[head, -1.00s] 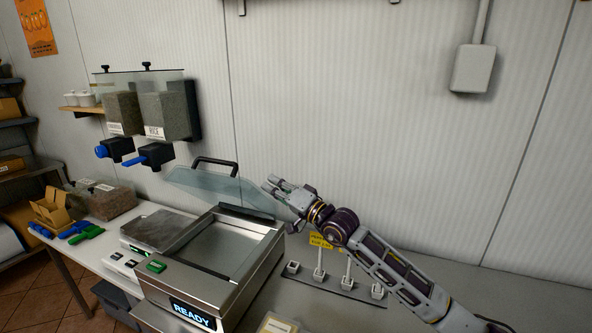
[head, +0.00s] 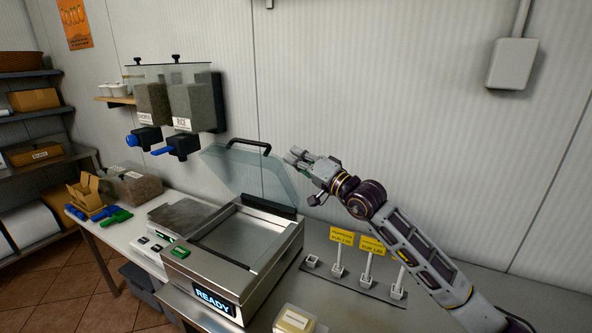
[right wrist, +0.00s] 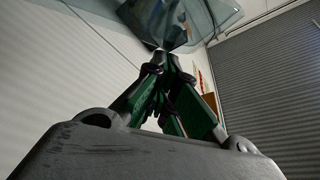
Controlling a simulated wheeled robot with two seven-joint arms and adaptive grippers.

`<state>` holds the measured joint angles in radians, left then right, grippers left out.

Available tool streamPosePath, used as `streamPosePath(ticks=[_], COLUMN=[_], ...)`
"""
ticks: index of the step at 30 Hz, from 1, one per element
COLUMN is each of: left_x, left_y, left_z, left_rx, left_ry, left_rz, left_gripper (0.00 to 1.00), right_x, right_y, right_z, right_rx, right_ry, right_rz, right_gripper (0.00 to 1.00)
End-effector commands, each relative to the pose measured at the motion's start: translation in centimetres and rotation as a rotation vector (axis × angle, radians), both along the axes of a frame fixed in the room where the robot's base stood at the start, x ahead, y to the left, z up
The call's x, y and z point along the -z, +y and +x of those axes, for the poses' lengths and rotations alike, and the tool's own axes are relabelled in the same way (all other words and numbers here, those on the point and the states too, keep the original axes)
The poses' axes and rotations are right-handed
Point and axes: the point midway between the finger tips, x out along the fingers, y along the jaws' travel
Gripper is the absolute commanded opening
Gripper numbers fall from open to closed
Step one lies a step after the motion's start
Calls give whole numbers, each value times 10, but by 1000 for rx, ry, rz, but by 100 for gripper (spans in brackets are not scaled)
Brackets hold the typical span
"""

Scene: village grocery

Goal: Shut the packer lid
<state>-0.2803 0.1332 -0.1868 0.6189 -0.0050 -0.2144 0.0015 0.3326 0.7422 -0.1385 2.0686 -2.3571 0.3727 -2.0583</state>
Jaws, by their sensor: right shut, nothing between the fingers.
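The packer (head: 240,250) is a steel machine with a shallow open chamber and a lit READY display. Its clear lid (head: 240,170) stands raised at the back, tilted up, with a black handle (head: 249,143) at its top edge. My right gripper (head: 290,155) is shut and empty, just right of the raised lid in the head view. In the right wrist view the closed fingers (right wrist: 168,60) point toward a clear bluish panel (right wrist: 180,22), which looks like the lid. I cannot tell whether they touch it. My left gripper is not in view.
Two dispensers (head: 180,100) hang on the wall at the back left. Price-tag stands (head: 365,268) are on the counter right of the packer. A small tub (head: 294,320) sits at the front. A scale-like plate (head: 180,213) adjoins the packer's left.

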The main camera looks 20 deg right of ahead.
Motion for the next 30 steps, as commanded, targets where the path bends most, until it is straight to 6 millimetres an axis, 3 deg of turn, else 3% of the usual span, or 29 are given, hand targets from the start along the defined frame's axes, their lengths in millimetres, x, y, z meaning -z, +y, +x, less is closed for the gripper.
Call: streamPosePath(ticks=[9, 22, 30], left_x=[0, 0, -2], left_y=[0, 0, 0], left_z=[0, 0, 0], left_rx=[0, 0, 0], left_ry=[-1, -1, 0], left_rz=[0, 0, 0], left_gripper=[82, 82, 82], right_x=[-28, -33, -45], right_y=[0, 0, 0], right_z=[0, 0, -1], right_rx=[0, -1, -1], right_ry=[-1, 0, -16], right_rz=[-1, 0, 0], right_gripper=[0, 0, 33])
